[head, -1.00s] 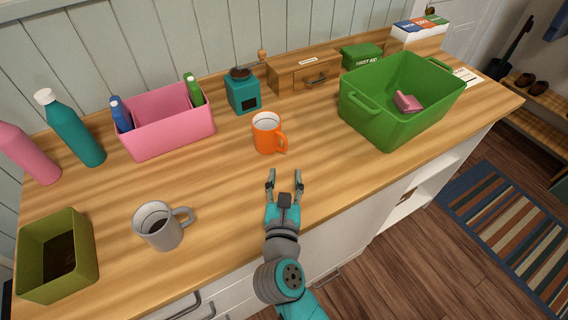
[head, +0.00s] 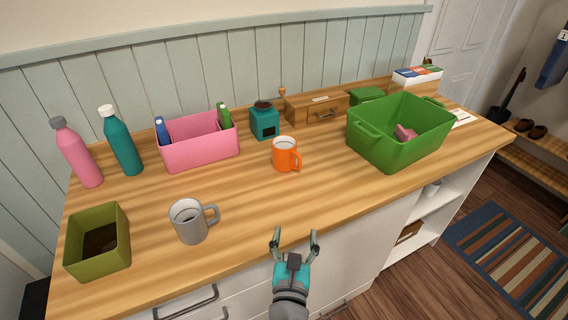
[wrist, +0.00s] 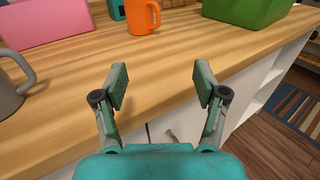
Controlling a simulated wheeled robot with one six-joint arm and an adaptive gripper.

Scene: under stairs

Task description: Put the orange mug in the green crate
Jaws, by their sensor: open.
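The orange mug (head: 285,155) stands upright on the wooden counter, its handle toward the right and front. The green crate (head: 391,143) stands to its right with a pink object (head: 404,133) inside. My gripper (head: 295,243) is open and empty at the counter's front edge, in front of the mug and apart from it. In the wrist view, the mug (wrist: 142,17) is beyond the spread fingers (wrist: 160,88), cut off at the top. The crate (wrist: 245,10) shows at the upper right there, also cut off.
A grey mug (head: 190,222) and an olive box (head: 98,243) stand at the front left. A pink bin (head: 199,143), teal grinder (head: 264,123) and small wooden drawer box (head: 316,106) stand behind. The counter between my gripper and the orange mug is clear.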

